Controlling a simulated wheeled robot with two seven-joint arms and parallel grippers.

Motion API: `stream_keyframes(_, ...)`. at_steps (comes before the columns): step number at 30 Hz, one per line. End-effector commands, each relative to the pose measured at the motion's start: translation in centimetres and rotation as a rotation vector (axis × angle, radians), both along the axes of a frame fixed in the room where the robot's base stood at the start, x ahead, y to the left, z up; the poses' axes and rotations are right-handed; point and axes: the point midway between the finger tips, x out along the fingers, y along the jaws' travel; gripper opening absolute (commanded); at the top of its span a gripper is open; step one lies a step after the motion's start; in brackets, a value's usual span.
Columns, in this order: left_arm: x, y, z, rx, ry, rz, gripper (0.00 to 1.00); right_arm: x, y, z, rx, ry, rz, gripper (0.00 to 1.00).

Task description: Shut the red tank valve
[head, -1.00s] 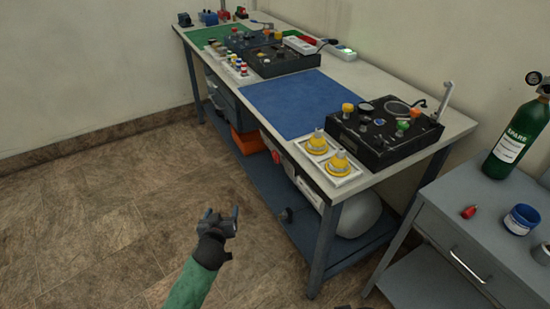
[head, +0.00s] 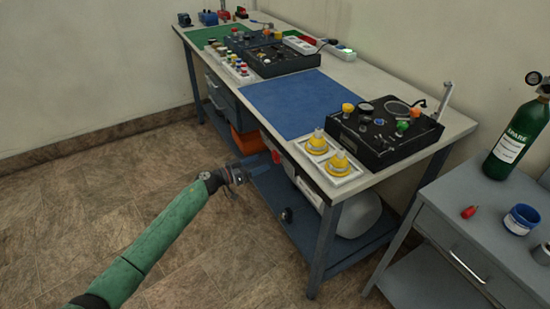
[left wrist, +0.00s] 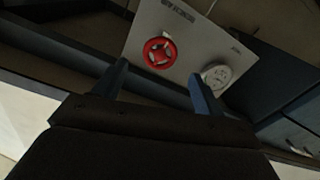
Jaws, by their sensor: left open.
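The red valve handwheel (left wrist: 159,52) is on a pale panel (left wrist: 185,35) in the left wrist view. A round white gauge (left wrist: 217,77) is to its lower right on the same panel. In the head view the red wheel (head: 276,157) shows small under the bench's front edge. My left gripper (head: 254,168) is beside the bench's front, left of the wheel, with its jaws pointing toward the bench. In the left wrist view its two fingers (left wrist: 160,85) are apart and empty, with the wheel beyond them; they look clear of it. My right gripper is out of view.
The bench top (head: 345,75) overhangs the panel, and a blue lower shelf (head: 290,215) runs below. An orange bin (head: 247,141) is left of the wheel. A bench leg (head: 325,245) stands to the right. The floor in front is clear.

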Motion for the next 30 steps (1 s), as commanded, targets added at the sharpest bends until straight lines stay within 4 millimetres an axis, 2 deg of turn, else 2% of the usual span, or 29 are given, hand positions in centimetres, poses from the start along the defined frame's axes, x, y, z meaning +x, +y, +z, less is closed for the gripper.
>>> stream_keyframes(5, 0.6, -0.9, -0.1, 0.004, 0.007, -0.011, 0.71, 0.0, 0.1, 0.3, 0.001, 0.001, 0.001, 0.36)
stream_keyframes(19, 3.5, -5.9, -0.1, 0.002, 0.006, -0.009, 0.71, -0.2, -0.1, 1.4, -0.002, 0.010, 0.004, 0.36)
stream_keyframes(30, 3.9, -6.7, -0.1, 0.004, 0.006, -0.009, 0.71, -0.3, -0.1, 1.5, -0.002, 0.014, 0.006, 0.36)
